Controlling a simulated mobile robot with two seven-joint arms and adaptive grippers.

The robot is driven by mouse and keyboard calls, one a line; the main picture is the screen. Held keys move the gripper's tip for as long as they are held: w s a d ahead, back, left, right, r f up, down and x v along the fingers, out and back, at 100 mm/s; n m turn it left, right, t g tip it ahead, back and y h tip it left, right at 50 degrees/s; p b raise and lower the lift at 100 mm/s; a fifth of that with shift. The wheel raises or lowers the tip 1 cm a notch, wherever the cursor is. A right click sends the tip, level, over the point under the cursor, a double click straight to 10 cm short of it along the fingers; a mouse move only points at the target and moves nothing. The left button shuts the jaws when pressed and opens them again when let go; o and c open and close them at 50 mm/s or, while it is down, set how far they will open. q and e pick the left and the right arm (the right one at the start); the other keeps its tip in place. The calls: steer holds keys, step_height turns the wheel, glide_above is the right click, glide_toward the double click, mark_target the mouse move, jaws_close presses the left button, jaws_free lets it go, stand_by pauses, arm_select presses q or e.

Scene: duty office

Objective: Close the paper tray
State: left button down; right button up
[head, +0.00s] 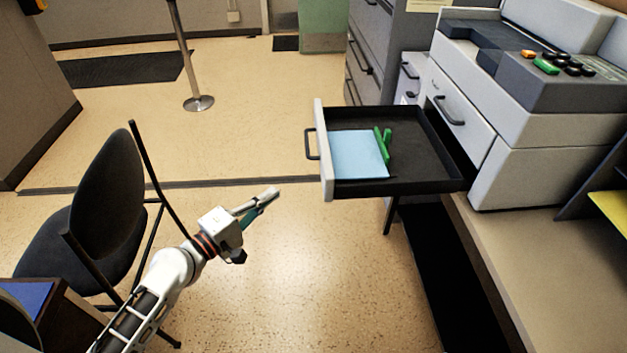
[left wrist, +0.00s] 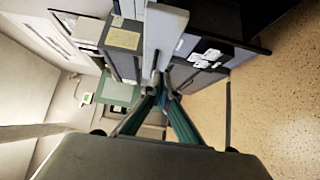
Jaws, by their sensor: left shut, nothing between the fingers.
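The paper tray (head: 408,187) is a black drawer with a pale front panel (head: 323,150) and a dark handle (head: 311,144). It is pulled out to the left from the grey copier (head: 483,170). Light blue paper (head: 356,154) and a green item (head: 384,146) lie in it. My left gripper (head: 272,193) is shut and empty, to the left of the tray front and a little lower in the head view, apart from it. Its fingers (left wrist: 162,92) also show in the left wrist view. My right gripper is not in view.
A black chair (head: 102,205) stands at the left behind my left arm. A stanchion (head: 198,102) stands farther back. Grey drawer cabinets (head: 380,45) stand behind the tray. The floor between the chair and the tray is clear.

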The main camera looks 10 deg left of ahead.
arm_select(q)
steer(key=w+d+p, duration=0.2)
steer(key=w+d, duration=0.6)
steer(key=w, duration=0.1)
steer(key=shift+w, duration=0.1)
stand_by(0.3)
